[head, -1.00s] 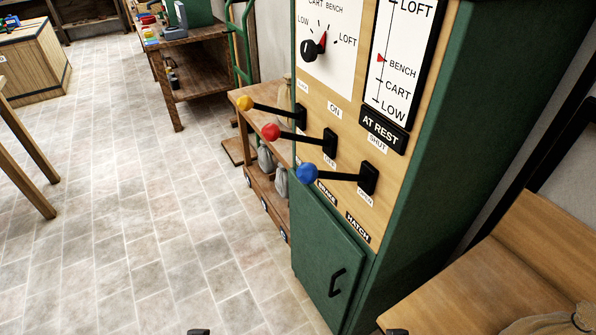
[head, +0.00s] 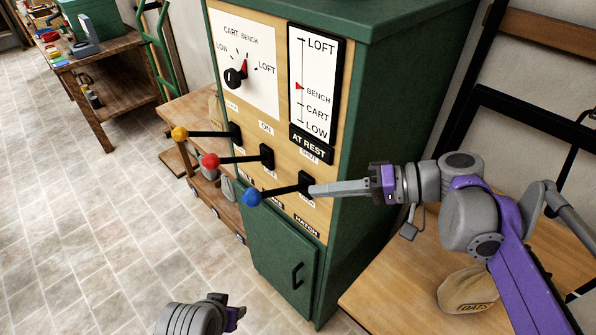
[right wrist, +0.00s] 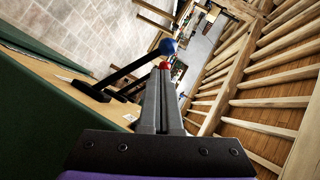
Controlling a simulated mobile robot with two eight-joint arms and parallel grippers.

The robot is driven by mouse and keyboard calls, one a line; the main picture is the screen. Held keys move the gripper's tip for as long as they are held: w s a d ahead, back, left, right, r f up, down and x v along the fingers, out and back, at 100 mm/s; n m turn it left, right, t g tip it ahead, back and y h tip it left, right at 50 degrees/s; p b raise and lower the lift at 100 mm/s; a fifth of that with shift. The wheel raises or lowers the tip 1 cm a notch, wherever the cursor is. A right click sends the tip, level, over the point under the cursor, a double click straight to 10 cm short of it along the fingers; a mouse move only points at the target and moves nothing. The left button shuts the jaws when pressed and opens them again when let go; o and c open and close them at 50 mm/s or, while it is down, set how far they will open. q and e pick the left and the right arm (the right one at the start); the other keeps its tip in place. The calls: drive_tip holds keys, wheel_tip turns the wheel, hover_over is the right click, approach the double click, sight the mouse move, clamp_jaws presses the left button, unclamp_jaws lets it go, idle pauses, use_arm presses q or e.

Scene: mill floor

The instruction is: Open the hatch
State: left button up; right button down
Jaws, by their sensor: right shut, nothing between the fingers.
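The hatch lever has a blue knob (head: 251,197) and a black arm, and juts left from the panel above the HATCH label (head: 306,226). A SHUT label is above its mount. The knob also shows in the right wrist view (right wrist: 168,46). My right gripper (head: 314,190) is shut and empty, its fingertips pointing left beside the lever's mount. I cannot tell whether they touch it. In the right wrist view its closed fingers (right wrist: 163,75) point toward the knobs. My left gripper (head: 236,312) is low in the head view; its jaws are unclear.
A red-knobbed lever (head: 210,160) and a yellow-knobbed lever (head: 180,133) stand out left of the blue one. A green cabinet door (head: 275,255) is below. A wooden bench (head: 385,285) with a sack (head: 468,290) is right. The floor at left is clear.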

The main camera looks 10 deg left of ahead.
drive_tip(key=shift+w+d+r+y, duration=0.1)
drive_tip(key=shift+w+r+y, duration=0.05)
drive_tip(key=shift+r, duration=0.3)
drive_tip(key=shift+w+d+r+y, duration=0.1)
drive_tip(key=shift+w+r+y, duration=0.05)
drive_tip(key=shift+r, duration=0.25)
hover_over(280, 191)
drive_tip(key=s, duration=0.3)
wheel_tip(280, 191, down, 3)
drive_tip(key=shift+s+a+r, duration=0.1)
drive_tip(key=shift+r, duration=0.1)
drive_tip(key=shift+s, duration=0.1)
